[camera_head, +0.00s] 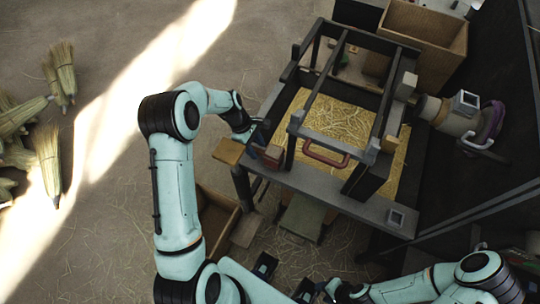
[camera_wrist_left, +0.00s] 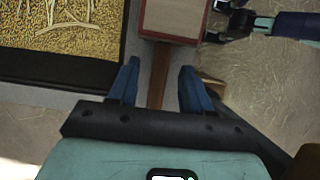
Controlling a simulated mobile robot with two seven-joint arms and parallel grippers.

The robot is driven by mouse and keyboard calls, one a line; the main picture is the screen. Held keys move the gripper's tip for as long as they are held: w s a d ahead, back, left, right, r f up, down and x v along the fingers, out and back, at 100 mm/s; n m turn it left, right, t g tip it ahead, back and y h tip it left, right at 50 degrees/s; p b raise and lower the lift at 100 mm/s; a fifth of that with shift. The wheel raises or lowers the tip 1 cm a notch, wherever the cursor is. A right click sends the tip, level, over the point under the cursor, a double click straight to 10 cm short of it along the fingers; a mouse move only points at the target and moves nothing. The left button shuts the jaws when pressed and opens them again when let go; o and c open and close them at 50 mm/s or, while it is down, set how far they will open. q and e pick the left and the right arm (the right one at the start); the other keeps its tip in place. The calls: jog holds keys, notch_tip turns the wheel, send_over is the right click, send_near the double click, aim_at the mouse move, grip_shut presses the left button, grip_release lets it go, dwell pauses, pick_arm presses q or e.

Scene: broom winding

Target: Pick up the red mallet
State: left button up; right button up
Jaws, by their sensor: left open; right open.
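The red mallet's block-shaped head (camera_wrist_left: 174,20), red with a pale face, is at the top of the left wrist view. Its brown handle (camera_wrist_left: 158,76) runs down between the blue fingers of my open left gripper (camera_wrist_left: 160,66), with a gap visible on each side. In the head view the mallet head (camera_head: 269,156) sits at the near left corner of the grey workbench, just below my left gripper (camera_head: 254,134); the handle is hard to make out there. My right gripper (camera_head: 284,281) is open and empty at the bottom of the head view.
The workbench (camera_head: 335,187) carries a dark frame with a red curved handle (camera_head: 325,157) over a straw-filled tray (camera_head: 400,160). A wooden block (camera_head: 228,151) is left of the mallet. A stool (camera_head: 304,217) and wooden crate (camera_head: 218,206) stand in front. Brooms (camera_head: 48,160) lie far left.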

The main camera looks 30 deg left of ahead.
pick_arm(q)
jog(key=shift+x, duration=1.45)
grip_shut()
jog(key=shift+r, duration=0.1)
jog(key=shift+w+r, duration=0.1)
jog(key=shift+r, duration=0.25)
jog(key=v, duration=0.3)
jog(key=shift+d, duration=0.25)
jog(key=s+a, duration=0.2)
jog(key=a, duration=1.5)
jog(key=shift+a+b, duration=0.2)
jog(key=shift+b, duration=0.1)
